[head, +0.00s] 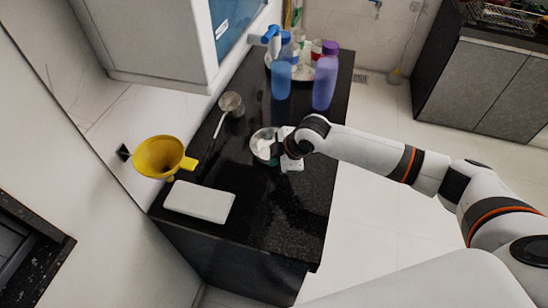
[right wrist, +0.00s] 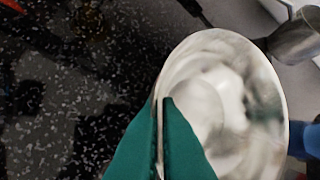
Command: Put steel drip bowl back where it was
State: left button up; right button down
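The steel drip bowl (head: 263,142) is over the middle of the black countertop (head: 255,205). My right gripper (head: 280,147) reaches its right side from the right. In the right wrist view the round, shiny bowl (right wrist: 235,100) fills the right half, its opening facing the camera. The green fingers of the right gripper (right wrist: 162,102) stand close together on either side of the bowl's near rim, pinching it. I cannot tell whether the bowl touches the counter or is slightly above it. My left gripper is not in view.
A steel cup with a long handle (head: 232,103) stands behind left. A yellow funnel (head: 160,157) and a white box (head: 200,202) are at the front left. A blue bottle (head: 281,80) and a purple bottle (head: 324,84) stand behind. The front right counter is clear.

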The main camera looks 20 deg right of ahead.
jog(key=c, duration=1.6)
grip_release()
jog(key=shift+s+d, duration=0.15)
jog(key=shift+c, duration=0.2)
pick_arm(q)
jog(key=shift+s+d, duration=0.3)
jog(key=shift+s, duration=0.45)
pick_arm(e)
jog(key=shift+s+d+r, duration=0.15)
jog(key=shift+d+r, duration=0.05)
jog(key=shift+r, duration=0.35)
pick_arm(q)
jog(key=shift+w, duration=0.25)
pick_arm(e)
jog(key=v, duration=1.1)
jog(key=shift+s, duration=0.1)
